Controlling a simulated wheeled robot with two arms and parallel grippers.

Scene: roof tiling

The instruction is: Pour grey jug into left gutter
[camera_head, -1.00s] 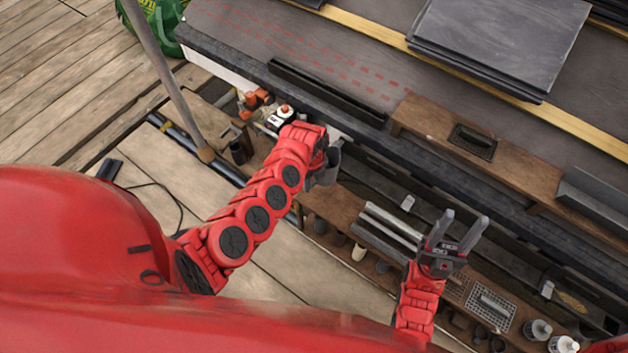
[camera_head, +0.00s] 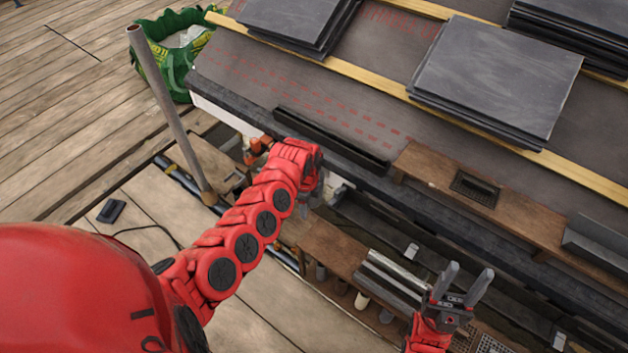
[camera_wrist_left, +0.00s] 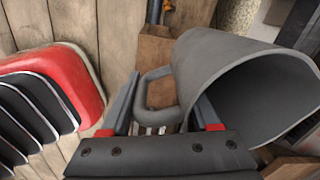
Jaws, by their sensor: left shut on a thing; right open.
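The grey jug (camera_wrist_left: 225,75) fills the right half of the left wrist view, its wide mouth facing the lower right. Its inside looks dark; I cannot tell whether it holds anything. My left gripper (camera_wrist_left: 165,112) is shut on the jug's handle. In the head view my left gripper (camera_head: 312,185) is close to the roof's lower edge, and the jug is mostly hidden there. A dark gutter channel (camera_head: 375,215) runs below that edge, to the right of the gripper. My right gripper (camera_head: 462,283) is open and empty, over the lower right.
A wooden shelf (camera_head: 330,246) holds metal bars (camera_head: 392,275) and small pots. A brown plank (camera_head: 430,168) lies along the eave. Slate stacks (camera_head: 495,75) lie on the roof. A pole (camera_head: 170,105) stands at left, near a green bag (camera_head: 165,60).

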